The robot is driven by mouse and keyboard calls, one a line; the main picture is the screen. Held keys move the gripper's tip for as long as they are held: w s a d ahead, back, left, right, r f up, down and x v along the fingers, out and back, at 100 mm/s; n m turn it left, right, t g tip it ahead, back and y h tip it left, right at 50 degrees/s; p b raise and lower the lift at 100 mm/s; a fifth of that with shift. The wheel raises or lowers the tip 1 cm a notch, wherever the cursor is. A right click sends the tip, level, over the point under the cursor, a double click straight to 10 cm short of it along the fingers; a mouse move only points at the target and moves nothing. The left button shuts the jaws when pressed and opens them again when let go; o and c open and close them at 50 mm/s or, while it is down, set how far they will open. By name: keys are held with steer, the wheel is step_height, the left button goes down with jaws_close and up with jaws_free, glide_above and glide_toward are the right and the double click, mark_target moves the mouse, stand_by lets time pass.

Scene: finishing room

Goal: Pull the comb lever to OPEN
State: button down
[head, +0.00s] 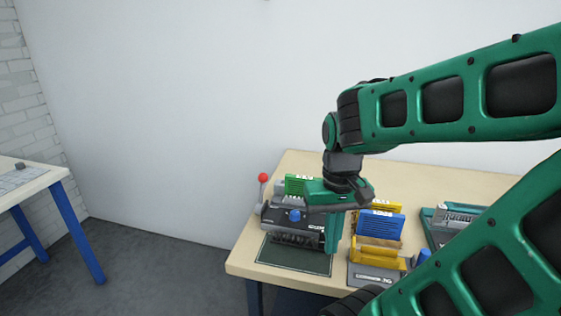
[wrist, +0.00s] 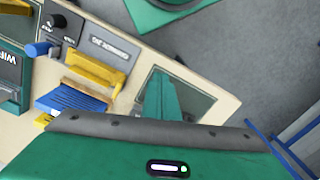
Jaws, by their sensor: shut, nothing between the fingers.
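The comb machine (head: 290,222) is a dark grey and black unit on a dark green mat (head: 292,257) near the table's left front corner. Its lever (head: 263,178) has a red ball knob and stands upright at the machine's left end. My gripper (head: 332,248) points down at the machine's right end, to the right of the lever and apart from it. Its fingers are shut and empty, and it hides part of the machine. In the wrist view my green fingers (wrist: 161,96) show over the mat; the lever is not visible there.
Right of my gripper stand a blue rack (head: 380,225) and a yellow holder (head: 378,257). Another grey-green machine (head: 455,220) is farther right. The table (head: 310,163) is bare along the back. A side table (head: 30,185) stands at the left across open floor.

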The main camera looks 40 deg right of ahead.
steer(key=shift+w+d, duration=0.2)
steer(key=shift+d, duration=0.1)
steer(key=w+d+r, duration=0.2)
steer(key=w+r, duration=0.1)
steer(key=w, duration=0.8)
steer(key=w+d+r+m+t, duration=0.1)
steer(key=w+d+r, duration=0.2)
steer(key=w, duration=0.9)
steer(key=w+d+r+m, duration=0.1)
steer(key=w+d+r, duration=0.2)
steer(key=w, duration=0.9)
steer(key=shift+w+r+h, duration=0.25)
steer(key=shift+r+h, duration=0.05)
steer(key=shift+r, duration=0.45)
